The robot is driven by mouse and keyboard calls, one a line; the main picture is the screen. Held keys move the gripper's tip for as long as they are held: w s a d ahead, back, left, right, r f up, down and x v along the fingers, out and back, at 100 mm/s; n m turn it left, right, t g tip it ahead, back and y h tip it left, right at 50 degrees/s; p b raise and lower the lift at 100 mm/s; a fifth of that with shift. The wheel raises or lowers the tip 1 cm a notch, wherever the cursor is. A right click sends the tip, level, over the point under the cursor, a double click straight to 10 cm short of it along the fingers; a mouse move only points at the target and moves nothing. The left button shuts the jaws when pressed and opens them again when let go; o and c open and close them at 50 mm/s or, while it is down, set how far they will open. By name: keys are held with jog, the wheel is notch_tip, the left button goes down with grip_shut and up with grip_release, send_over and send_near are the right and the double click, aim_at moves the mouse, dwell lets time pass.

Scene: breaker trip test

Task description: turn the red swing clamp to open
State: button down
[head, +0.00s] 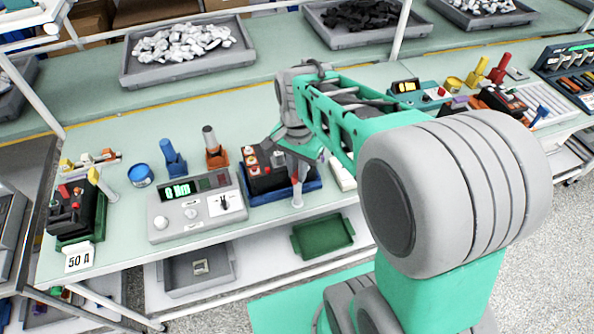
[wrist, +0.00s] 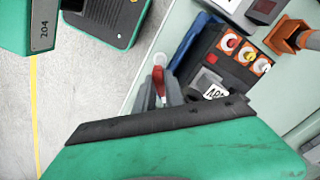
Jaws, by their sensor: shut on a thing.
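The red swing clamp (wrist: 159,80) shows as a red piece between my gripper's fingers in the wrist view, with a pale round end (wrist: 159,58) beyond it. My gripper (wrist: 166,92) is shut on it. In the head view my gripper (head: 298,160) is at the right front of the black breaker (head: 262,180), and the clamp's red part (head: 304,172) shows only in part below the fingers. The breaker sits in a blue fixture (head: 315,184). It also shows in the wrist view (wrist: 226,62), right of the fingers. My gripper hides much of the clamp.
A grey tester (head: 183,229) with a green display stands left of the fixture. A blue stand (head: 173,160) and an orange stand (head: 215,155) are behind. Another breaker (head: 70,218) with a 50 A tag (head: 79,258) is at far left. A green bin (head: 322,236) is below the bench.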

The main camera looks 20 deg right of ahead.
jog(key=m, duration=0.4)
jog(key=shift+m+b, duration=0.35)
jog(key=shift+m, duration=1.65)
jog(key=shift+w, duration=0.1)
jog(key=c, duration=1.4)
grip_release()
jog(key=shift+c, duration=0.2)
notch_tip(320, 180, up, 8)
jog(key=shift+f+b, duration=0.1)
jog(key=shift+b, duration=0.45)
